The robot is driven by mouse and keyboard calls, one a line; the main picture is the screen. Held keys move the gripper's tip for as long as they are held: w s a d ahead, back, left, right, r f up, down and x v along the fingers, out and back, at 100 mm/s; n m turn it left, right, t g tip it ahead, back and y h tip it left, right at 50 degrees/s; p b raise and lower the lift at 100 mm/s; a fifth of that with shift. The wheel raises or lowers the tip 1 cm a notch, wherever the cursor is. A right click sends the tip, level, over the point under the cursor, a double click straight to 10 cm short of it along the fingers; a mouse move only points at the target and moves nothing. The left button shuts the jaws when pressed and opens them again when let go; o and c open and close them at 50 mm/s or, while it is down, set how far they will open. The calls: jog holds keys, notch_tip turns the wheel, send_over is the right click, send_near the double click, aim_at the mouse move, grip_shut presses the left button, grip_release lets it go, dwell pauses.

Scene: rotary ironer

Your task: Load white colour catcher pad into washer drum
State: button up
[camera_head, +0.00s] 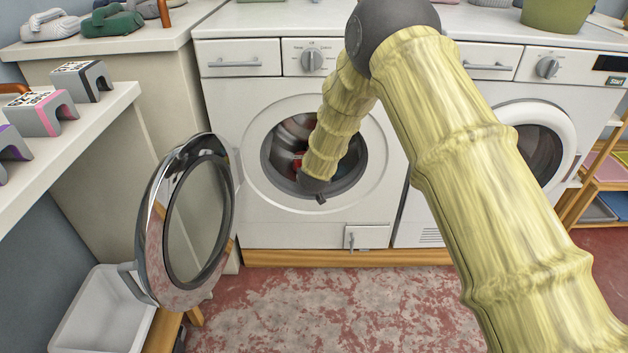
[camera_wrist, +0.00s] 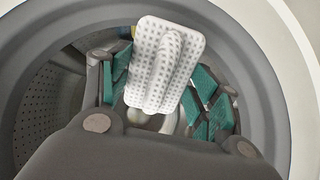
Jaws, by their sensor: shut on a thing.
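The white colour catcher pad (camera_wrist: 163,62) is a dotted rectangular pad with a raised ridge; it shows in the wrist view. My gripper (camera_wrist: 164,84) is shut on it, with green-lined fingers on both sides. Pad and fingers are at the mouth of the left washer's drum (camera_wrist: 48,118), within its grey rim. How deep they are is hard to tell. In the head view my arm reaches into the drum opening (camera_head: 290,135) and hides the gripper and pad. The round washer door (camera_head: 186,225) is swung wide open to the left.
Something red (camera_head: 297,163) shows inside the drum, partly behind my arm. A second washer (camera_head: 545,140) stands at the right. A white bin (camera_head: 100,315) is at the lower left. A shelf with several arched boxes (camera_head: 40,112) is on the left. The floor in front is clear.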

jog(key=w+p, duration=0.1)
jog(key=w, duration=0.8)
jog(key=shift+w, duration=0.3)
dwell(0.3)
jog(key=o, duration=1)
jog(key=shift+v, duration=6)
jog(key=shift+f, duration=0.1)
